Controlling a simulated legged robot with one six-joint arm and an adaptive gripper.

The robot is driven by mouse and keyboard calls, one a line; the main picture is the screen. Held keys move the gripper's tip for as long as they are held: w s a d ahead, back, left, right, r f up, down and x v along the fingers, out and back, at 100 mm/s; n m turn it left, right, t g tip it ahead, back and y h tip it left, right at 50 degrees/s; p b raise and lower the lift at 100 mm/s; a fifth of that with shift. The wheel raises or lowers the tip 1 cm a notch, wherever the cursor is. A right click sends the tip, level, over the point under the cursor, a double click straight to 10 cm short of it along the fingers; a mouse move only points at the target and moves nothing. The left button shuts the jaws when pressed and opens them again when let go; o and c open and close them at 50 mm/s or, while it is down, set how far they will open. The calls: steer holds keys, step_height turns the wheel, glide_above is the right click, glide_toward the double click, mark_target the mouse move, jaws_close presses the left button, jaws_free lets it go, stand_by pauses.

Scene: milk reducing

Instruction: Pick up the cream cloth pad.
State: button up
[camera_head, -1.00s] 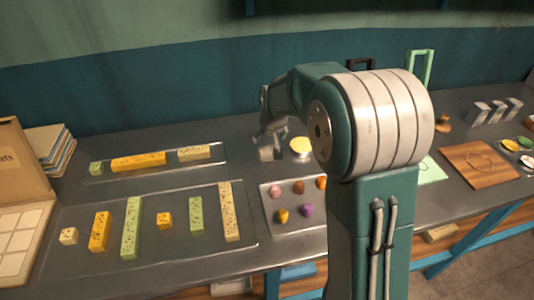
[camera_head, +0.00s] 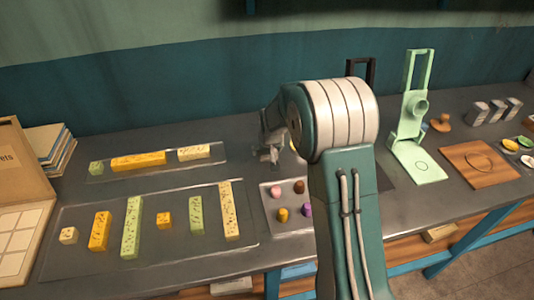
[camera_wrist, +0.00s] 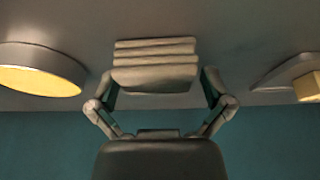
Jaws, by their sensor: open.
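The cream cloth pad (camera_wrist: 155,65) looks like a folded, layered stack in the wrist view, lying on the grey table. My gripper (camera_wrist: 160,88) is open, with one finger on each side of the pad's near end. I cannot tell whether the fingers touch it. In the head view my gripper (camera_head: 268,142) points down at the table's back middle, and the pad is small and mostly hidden there by the gripper.
A round yellow-topped dish (camera_wrist: 40,72) stands beside the pad, mostly behind my arm in the head view. A clear tray with blocks (camera_head: 155,162) lies left. A tray of small coloured pieces (camera_head: 290,222) lies in front. A green stand (camera_head: 415,160) is at right.

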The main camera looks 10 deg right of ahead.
steer(key=shift+d, duration=0.1)
steer(key=c, duration=0.8)
steer(key=shift+r, duration=0.5)
step_height(320, 180, up, 3)
steer(key=shift+s+f, duration=0.15)
steer(key=s+d+r, duration=0.1)
steer(key=s+r, duration=0.2)
steer(key=s, duration=0.1)
steer(key=s+d+r, duration=0.2)
steer(key=s+r, duration=0.1)
steer(key=s, duration=0.1)
steer(key=s+d+r, duration=0.2)
steer(key=s+r, duration=0.1)
steer(key=s, duration=0.1)
steer(key=shift+s+d+r, duration=0.15)
steer(key=shift+s, duration=0.2)
